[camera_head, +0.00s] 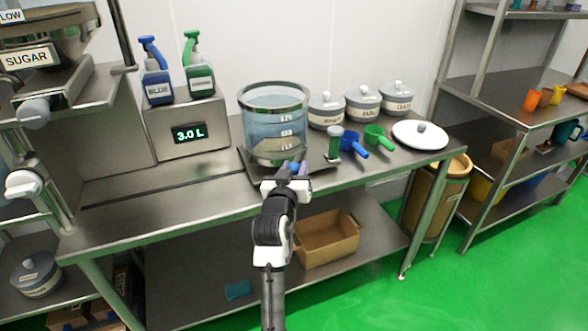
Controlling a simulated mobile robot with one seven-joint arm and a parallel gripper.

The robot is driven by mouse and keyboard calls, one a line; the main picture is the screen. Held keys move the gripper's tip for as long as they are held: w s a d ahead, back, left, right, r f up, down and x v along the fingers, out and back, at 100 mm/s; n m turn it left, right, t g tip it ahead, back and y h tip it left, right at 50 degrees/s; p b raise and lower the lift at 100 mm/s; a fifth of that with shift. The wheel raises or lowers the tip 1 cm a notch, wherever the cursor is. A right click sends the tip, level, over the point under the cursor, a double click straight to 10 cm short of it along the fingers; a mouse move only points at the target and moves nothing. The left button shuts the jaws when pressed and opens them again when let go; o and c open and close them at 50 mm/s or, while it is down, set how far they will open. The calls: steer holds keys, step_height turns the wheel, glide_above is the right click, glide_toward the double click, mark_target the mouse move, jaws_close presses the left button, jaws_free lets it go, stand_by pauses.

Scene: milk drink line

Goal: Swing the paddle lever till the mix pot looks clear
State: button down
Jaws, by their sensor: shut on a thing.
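The mix pot (273,122) is a clear round vessel with a metal rim and pale level marks. It holds bluish, see-through liquid, with a paler tan layer low down. It stands on a dark, flat base (321,181) on the steel bench. My gripper (293,168) is at the front of the pot, low and close to it. It is shut on a small purplish piece, which seems to be the paddle lever (303,167). My gripper hides most of the lever. I cannot tell whether a paddle shows inside the pot.
A green-topped cylinder (335,143) stands right of the pot, beside blue (352,142) and green (376,134) scoops. Several lidded jars (363,106) stand behind. A white lid (420,134) lies farther right. A display box reading 3.0 L (190,133) stands left. The bench's front left is clear.

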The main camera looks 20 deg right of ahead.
steer(key=shift+a, duration=0.1)
steer(key=a+h+b, duration=0.1)
steer(key=a+m+g+b, duration=0.1)
steer(key=b, duration=0.1)
steer(key=shift+w+f+h, duration=0.1)
steer(key=shift+f+h, duration=0.15)
steer(key=shift+h, duration=0.15)
steer(key=shift+w+a+m+g+h+b, duration=0.2)
steer(key=shift+a+m+g+h+b, duration=0.65)
steer(key=shift+a+b, duration=0.35)
steer(key=shift+w+a+r+b, duration=0.1)
steer(key=shift+w+a+b, duration=0.2)
steer(key=shift+a, duration=0.3)
steer(key=shift+w+a+r+b, duration=0.15)
steer(key=shift+a+b, duration=0.2)
steer(key=shift+a, duration=0.25)
steer(key=shift+w+a+b, duration=0.2)
steer(key=shift+w+a, duration=0.1)
steer(key=shift+a, duration=0.2)
steer(key=shift+w+a+b, duration=0.2)
steer(key=shift+w+a, duration=0.05)
steer(key=shift+a, duration=0.2)
steer(key=c, duration=1)
jaws_free()
steer(key=shift+c, duration=0.2)
